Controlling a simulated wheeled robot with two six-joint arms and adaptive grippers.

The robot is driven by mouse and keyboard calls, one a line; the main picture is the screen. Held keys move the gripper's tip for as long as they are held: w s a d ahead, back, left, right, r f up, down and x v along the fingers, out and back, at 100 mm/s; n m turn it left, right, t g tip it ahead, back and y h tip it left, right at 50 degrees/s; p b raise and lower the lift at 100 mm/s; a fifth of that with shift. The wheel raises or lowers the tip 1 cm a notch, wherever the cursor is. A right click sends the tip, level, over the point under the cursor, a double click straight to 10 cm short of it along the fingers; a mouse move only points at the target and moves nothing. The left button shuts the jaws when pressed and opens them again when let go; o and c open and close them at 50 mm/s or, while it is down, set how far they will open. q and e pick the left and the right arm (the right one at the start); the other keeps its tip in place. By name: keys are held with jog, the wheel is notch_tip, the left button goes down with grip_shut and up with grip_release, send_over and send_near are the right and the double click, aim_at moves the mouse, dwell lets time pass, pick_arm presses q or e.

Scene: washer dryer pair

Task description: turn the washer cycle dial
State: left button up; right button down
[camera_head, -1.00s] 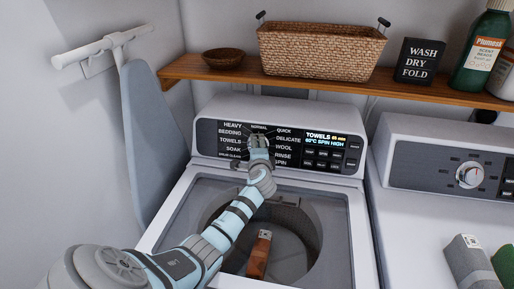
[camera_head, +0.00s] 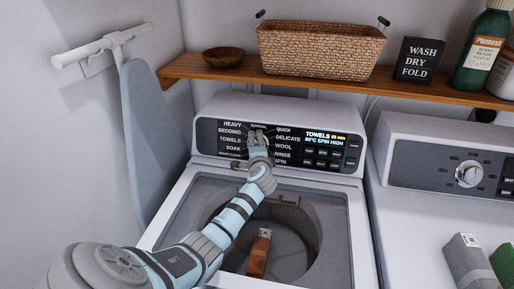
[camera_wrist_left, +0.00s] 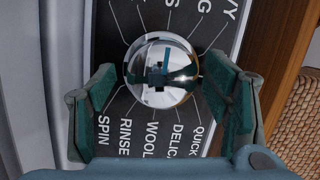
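The washer's cycle dial (camera_wrist_left: 161,70) is a shiny chrome knob on a black panel, with cycle names printed around it. My left gripper (camera_wrist_left: 159,75) is open, with one finger on each side of the dial in the left wrist view. A gap shows at the left finger; the right finger is very close to the dial, and I cannot tell whether it touches. In the head view my left gripper (camera_head: 258,137) is in front of the washer panel (camera_head: 232,137) and hides the dial. The display (camera_head: 323,138) reads TOWELS. My right gripper is not in view.
The washer's top opening (camera_head: 290,225) is below my left arm, with a reddish-brown box (camera_head: 260,254) in it. A wooden shelf (camera_head: 215,74) with a wicker basket (camera_head: 320,50) is above. The dryer (camera_head: 410,215) stands to the right, an ironing board (camera_head: 155,140) to the left.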

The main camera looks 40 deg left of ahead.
pick_arm(q)
jog(key=v, duration=1.2)
jog(key=shift+r, duration=0.1)
